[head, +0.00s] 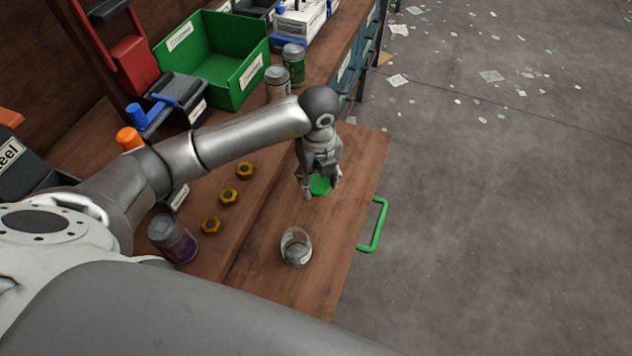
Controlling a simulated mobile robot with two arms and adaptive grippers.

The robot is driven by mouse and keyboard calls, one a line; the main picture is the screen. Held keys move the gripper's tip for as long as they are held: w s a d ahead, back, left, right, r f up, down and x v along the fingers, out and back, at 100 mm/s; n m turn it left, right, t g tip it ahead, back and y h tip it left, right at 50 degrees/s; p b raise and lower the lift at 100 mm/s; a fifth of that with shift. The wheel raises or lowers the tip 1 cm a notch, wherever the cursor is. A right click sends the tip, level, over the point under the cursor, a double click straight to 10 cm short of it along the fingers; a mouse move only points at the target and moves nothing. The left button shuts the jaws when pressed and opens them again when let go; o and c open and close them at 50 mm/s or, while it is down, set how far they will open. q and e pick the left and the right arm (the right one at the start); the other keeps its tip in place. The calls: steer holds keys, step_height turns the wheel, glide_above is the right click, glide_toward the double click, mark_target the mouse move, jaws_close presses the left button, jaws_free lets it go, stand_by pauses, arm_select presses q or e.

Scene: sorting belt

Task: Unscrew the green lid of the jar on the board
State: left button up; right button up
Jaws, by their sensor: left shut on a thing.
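The clear jar (296,247) stands on the brown board (338,232), its top uncovered. The green lid (320,185) is apart from the jar, farther back over the board. My left gripper (318,191) points down and is shut on the lid. Its fingers cover part of the lid's edge. I cannot tell whether the lid touches the board. My right gripper is not in view.
Yellow nuts (229,196) and a dark can (172,238) are left of the board. A green bin (212,55) and cans (293,62) stand behind. A green handle (374,226) is on the board's right edge. Open floor lies beyond.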

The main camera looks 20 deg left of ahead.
mark_target(316, 175)
arm_select(q)
steer(key=w+f, duration=0.1)
steer(key=w+a+f, duration=0.1)
steer(key=shift+a+f, duration=0.1)
steer(key=shift+f, duration=0.25)
steer(key=shift+f+p, duration=0.45)
steer(key=shift+f, duration=1.1)
steer(key=shift+f, duration=0.1)
steer(key=o, duration=1.1)
step_height(316, 175, up, 12)
steer(key=shift+r+b, duration=0.15)
steer(key=shift+b, duration=0.55)
steer(key=shift+s, duration=0.1)
